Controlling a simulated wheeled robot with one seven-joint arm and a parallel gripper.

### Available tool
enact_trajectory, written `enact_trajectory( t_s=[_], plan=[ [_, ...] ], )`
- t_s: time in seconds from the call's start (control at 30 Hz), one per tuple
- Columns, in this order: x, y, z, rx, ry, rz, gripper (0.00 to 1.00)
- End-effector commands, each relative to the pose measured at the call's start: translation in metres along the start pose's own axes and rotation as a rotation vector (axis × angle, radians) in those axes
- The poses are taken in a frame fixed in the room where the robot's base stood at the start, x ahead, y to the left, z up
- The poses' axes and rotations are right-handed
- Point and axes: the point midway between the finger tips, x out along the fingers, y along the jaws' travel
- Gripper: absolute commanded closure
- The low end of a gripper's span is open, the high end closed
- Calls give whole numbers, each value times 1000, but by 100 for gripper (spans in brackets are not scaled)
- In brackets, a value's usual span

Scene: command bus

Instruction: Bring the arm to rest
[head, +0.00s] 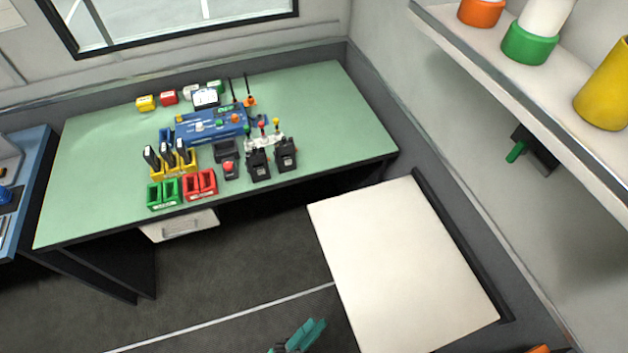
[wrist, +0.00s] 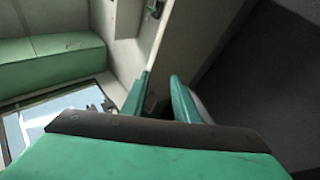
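My gripper (head: 310,330) shows at the bottom edge of the head view, its teal fingers over the dark floor. It is left of the white board and well in front of the green-topped desk (head: 90,190). In the wrist view, the two teal fingers of my gripper (wrist: 160,76) stand apart with a gap between them. The gripper is open and nothing is held. Most of my arm is out of the head view.
A white flat-topped surface (head: 400,265) lies close right of the gripper. The desk carries a blue device (head: 200,128), radios (head: 286,155) and coloured holders (head: 200,185). A wall shelf (head: 500,65) with coloured containers hangs at upper right. The floor (head: 240,265) before the desk is clear.

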Motion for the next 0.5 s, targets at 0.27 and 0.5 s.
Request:
enact_trajectory(
  t_s=[0.27, 0.5],
  plan=[
    [-19, -46, 24, -54, -13, -331, 73],
    [-76, -107, 61, -23, 3, -811, 73]
  ],
)
